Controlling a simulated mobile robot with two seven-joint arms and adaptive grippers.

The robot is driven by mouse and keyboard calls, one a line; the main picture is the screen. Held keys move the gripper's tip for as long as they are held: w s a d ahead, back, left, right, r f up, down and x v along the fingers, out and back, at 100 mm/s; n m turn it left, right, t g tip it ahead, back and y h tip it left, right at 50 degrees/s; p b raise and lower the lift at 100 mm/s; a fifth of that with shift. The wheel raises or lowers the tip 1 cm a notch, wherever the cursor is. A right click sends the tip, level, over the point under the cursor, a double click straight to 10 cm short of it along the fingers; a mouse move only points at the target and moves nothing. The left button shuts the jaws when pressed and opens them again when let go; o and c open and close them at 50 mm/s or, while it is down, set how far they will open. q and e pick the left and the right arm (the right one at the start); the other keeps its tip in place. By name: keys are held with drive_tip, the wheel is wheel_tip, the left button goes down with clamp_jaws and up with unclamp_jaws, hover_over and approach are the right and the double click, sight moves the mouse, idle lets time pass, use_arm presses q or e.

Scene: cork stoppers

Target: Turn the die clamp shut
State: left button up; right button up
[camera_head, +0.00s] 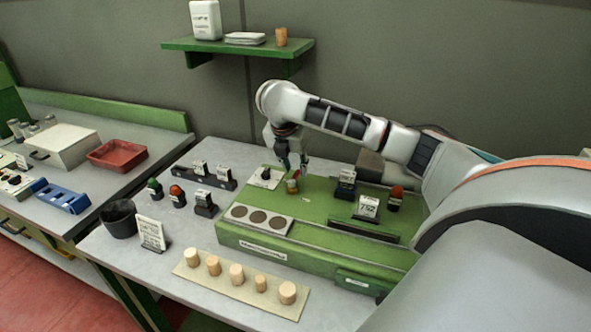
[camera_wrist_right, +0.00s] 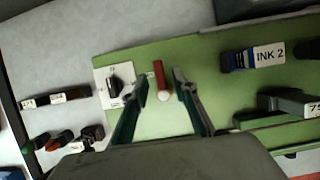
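A red bar with a pale round end (camera_wrist_right: 159,80) stands on the green machine top (camera_wrist_right: 215,68); it appears to be the die clamp's handle. It also shows in the head view (camera_head: 292,184), small and partly covered by my gripper. My right gripper (camera_head: 293,166) is above it. In the right wrist view my right gripper (camera_wrist_right: 159,78) is open, with the red bar between its fingertips and a gap on both sides. Beside the bar is a white plate with a black knob (camera_wrist_right: 114,86), also in the head view (camera_head: 265,176). My left gripper is out of view.
An INK 2 block (camera_wrist_right: 254,58) and a 752 sign (camera_head: 367,207) stand to the right on the machine. Several corks on a board (camera_head: 214,281) lie in front. A black cup (camera_head: 119,219) and stamps stand on the left, with bare grey table between.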

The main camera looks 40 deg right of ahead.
drive_tip(key=shift+x, duration=0.9)
clamp_jaws()
